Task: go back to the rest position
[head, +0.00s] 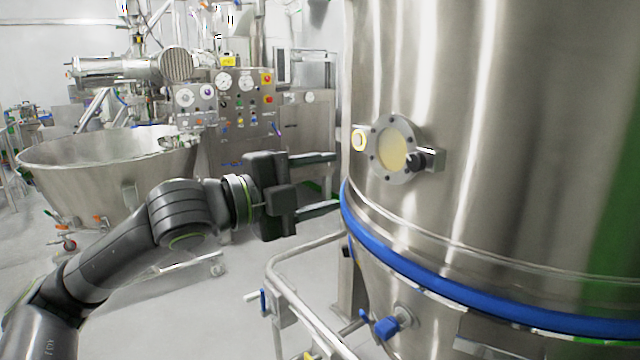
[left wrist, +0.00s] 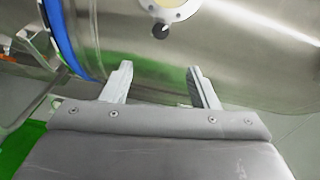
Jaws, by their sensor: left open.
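My left gripper (head: 322,182) reaches in from the left in the head view, its two fingers spread and pointing at the large steel vessel (head: 500,130). The fingers are empty and their tips are close to the vessel wall, left of the round sight port (head: 394,149); I cannot tell whether they touch it. The left wrist view also shows the open gripper (left wrist: 163,82), with the curved vessel wall (left wrist: 240,50) beyond the fingers. The port's flange (left wrist: 172,8) and a black knob (left wrist: 160,31) show at the top there. My right gripper is not in view.
A blue ring (head: 450,287) circles the vessel. Below the gripper is a steel tube frame (head: 290,250) and a blue-handled valve (head: 388,326). A wide steel bowl (head: 100,165) on wheels and a control panel (head: 225,105) stand behind. Open floor shows at the left.

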